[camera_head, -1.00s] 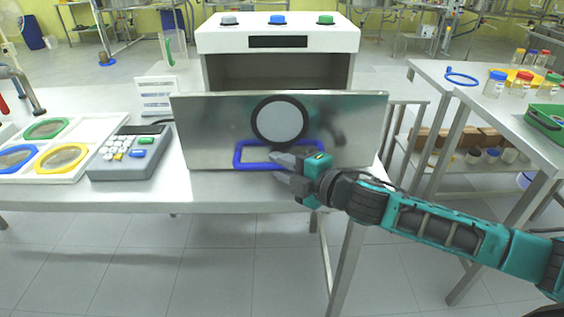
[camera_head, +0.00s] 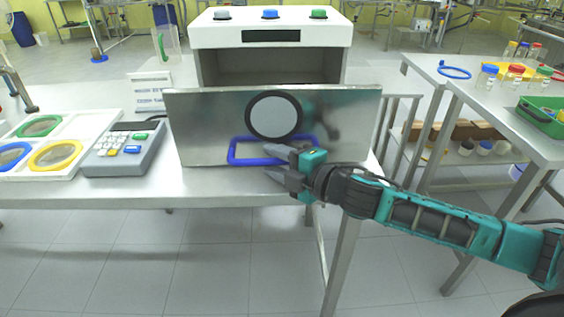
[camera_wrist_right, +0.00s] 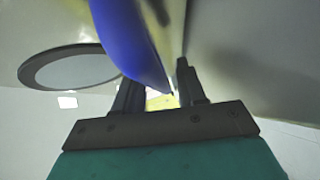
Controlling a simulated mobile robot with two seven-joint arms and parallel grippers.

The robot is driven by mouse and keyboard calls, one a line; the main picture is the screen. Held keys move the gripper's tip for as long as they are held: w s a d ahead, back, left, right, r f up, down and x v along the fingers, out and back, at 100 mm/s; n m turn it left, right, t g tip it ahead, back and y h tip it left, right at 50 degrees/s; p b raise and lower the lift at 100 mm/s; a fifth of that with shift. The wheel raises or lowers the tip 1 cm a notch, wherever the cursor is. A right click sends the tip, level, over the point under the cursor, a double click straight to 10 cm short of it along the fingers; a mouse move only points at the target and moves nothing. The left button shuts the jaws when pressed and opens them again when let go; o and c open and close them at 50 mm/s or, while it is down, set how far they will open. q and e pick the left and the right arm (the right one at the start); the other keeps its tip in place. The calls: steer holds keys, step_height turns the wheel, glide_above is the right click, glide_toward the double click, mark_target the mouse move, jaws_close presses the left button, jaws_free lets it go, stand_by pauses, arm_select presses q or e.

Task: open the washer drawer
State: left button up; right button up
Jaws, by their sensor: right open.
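The washer (camera_head: 224,37) is a white box with a dark strip on its front and coloured buttons on top. Its drawer stands out toward me, and the dark opening shows behind the metal drawer front (camera_head: 202,125). The front has a round white window and a blue loop handle (camera_head: 232,152) low down. My right gripper (camera_head: 266,161) is open at the handle's lower bar. In the right wrist view the blue handle (camera_wrist_right: 125,40) reaches down between the open fingers; I cannot tell whether they touch it. My left gripper is out of view.
A grey keypad device (camera_head: 122,150) and a white tray (camera_head: 88,133) with coloured rings are left on the table. A white sign (camera_head: 150,90) stands behind. A side table at right holds jars, a blue ring (camera_head: 454,73) and a green bin (camera_head: 535,119).

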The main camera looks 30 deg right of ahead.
arm_select(q)
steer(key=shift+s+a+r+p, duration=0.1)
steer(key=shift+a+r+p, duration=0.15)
steer(key=shift+p, duration=0.2)
arm_select(e)
steer(key=v, duration=1.3)
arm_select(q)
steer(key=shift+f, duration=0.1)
arm_select(e)
steer(key=s+f+m+g+h+p, duration=0.2)
steer(key=s+f+m+h+p, duration=0.15)
steer(key=f+m, duration=0.85)
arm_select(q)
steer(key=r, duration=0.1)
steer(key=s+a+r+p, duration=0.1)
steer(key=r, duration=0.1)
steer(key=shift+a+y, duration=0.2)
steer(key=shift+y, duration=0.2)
arm_select(e)
steer(key=s+a+f+m+g, duration=0.2)
steer(key=a+f+m, duration=0.3)
steer(key=a, duration=0.5)
step_height(320, 180, down, 3)
steer(key=shift+s+a+r+m+g, duration=0.3)
steer(key=shift+s+a+m, duration=0.1)
steer(key=shift+s, duration=0.45)
